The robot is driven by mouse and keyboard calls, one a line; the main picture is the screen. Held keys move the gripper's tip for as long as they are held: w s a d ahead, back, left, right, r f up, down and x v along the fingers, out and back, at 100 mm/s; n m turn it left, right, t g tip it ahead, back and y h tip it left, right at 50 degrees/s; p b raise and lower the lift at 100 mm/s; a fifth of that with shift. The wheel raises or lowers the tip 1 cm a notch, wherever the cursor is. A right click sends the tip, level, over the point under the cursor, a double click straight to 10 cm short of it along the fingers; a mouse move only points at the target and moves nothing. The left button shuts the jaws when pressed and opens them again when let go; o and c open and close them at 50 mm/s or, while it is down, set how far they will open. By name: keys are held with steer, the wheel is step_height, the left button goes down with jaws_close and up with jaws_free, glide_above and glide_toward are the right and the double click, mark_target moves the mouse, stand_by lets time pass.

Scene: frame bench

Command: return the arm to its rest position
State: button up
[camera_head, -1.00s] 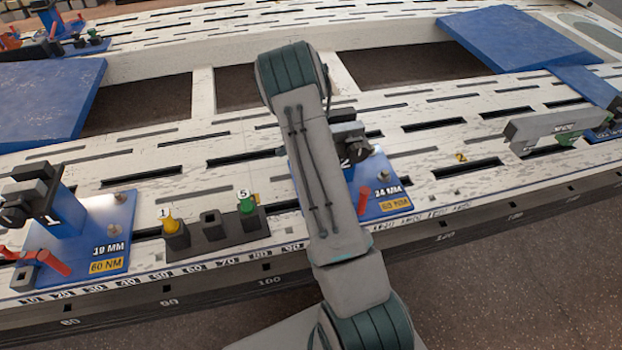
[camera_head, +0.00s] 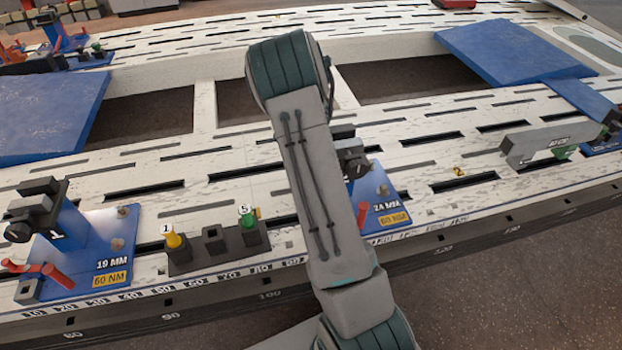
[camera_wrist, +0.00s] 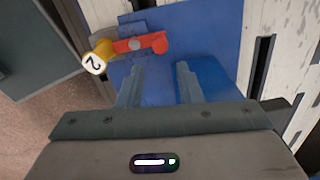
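My arm (camera_head: 312,190) rises from the bottom of the head view to a bent joint at upper middle. My gripper is hidden there. In the wrist view my gripper (camera_wrist: 159,78) is open, its two fingers apart with nothing between them. Beyond the fingers is a blue plate (camera_wrist: 215,40). A red bar (camera_wrist: 142,43) and a yellow piece tagged 2 (camera_wrist: 98,57) are left of and above the fingertips. I cannot tell whether the fingers touch the plate.
The slotted white bench (camera_head: 420,150) fills the head view. A 19 MM blue stand (camera_head: 75,250) is at left, and a dark holder (camera_head: 215,248) with yellow and green pieces is beside it. A 24 MM blue stand (camera_head: 378,200) is partly behind my arm. A grey bracket (camera_head: 548,142) stands right.

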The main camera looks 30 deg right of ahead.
steer(key=shift+r, duration=1.1)
steer(key=shift+r, duration=0.1)
steer(key=s+a+r+n+p, duration=0.3)
steer(key=r, duration=0.5)
steer(key=s+a+r+n+t+y+p, duration=0.1)
steer(key=s+a+r+n+p, duration=0.25)
steer(key=r, duration=0.45)
steer(key=s+a+r+n+p, duration=0.3)
steer(key=a+r, duration=0.1)
steer(key=r, duration=0.4)
steer(key=s+a+r+n+t+p, duration=0.1)
steer(key=s+a+r+n+p, duration=0.1)
steer(key=s+r+n+p, duration=0.2)
steer(key=s+a+r+n+h+p, duration=0.1)
steer(key=s+a+r+n+p, duration=0.2)
steer(key=s+r+n, duration=0.5)
steer(key=s+r+p, duration=0.1)
steer(key=s+r, duration=0.1)
steer(key=s, duration=0.2)
steer(key=shift+s+a+r+t, duration=0.2)
steer(key=shift+s+r+t, duration=0.15)
steer(key=shift+s+t, duration=0.05)
steer(key=shift+d, duration=0.1)
